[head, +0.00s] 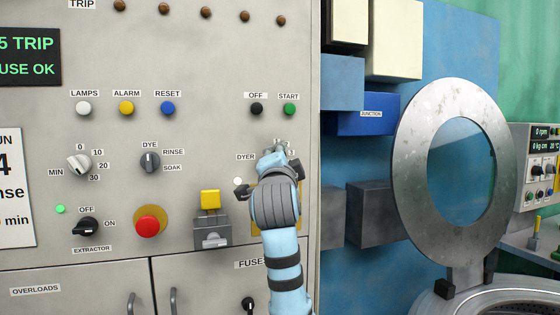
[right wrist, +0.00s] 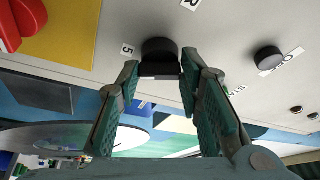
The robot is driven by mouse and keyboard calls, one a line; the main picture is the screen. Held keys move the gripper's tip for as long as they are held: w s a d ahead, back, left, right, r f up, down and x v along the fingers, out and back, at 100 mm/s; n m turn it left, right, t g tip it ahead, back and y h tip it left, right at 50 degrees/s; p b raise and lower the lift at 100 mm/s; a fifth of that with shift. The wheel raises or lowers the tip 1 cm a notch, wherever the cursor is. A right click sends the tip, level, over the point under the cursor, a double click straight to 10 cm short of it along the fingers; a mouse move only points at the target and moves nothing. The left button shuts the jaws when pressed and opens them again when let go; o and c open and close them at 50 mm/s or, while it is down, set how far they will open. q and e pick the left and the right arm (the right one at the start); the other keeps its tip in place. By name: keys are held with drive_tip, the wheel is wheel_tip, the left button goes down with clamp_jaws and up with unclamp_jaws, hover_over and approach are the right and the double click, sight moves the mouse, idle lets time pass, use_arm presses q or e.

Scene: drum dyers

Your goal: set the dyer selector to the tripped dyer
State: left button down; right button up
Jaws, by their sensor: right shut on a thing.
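The dyer selector is a dark round knob (right wrist: 160,52) on the grey panel, seen in the right wrist view between my fingertips. A "5" label (right wrist: 127,48) is beside it. In the head view the knob is hidden behind my right gripper (head: 279,150), just right of the "DYER" label (head: 245,157). My right gripper is shut on the knob; it also shows in the right wrist view (right wrist: 161,68). The knob's pointer direction cannot be made out. The display (head: 28,57) reads "5 TRIP" in green. The trip lamps (head: 164,9) look dark brown. My left gripper is not in view.
Black OFF (head: 256,109) and green START (head: 289,109) buttons are above my gripper. A large round metal door (head: 408,160) stands open at the right.

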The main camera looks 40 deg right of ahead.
drive_tip(key=shift+m+g, duration=0.3)
drive_tip(key=shift+m, duration=0.3)
drive_tip(key=o, duration=1.2)
drive_tip(key=shift+c, duration=0.2)
drive_tip(key=v, duration=1.2)
drive_tip(key=shift+d, duration=0.1)
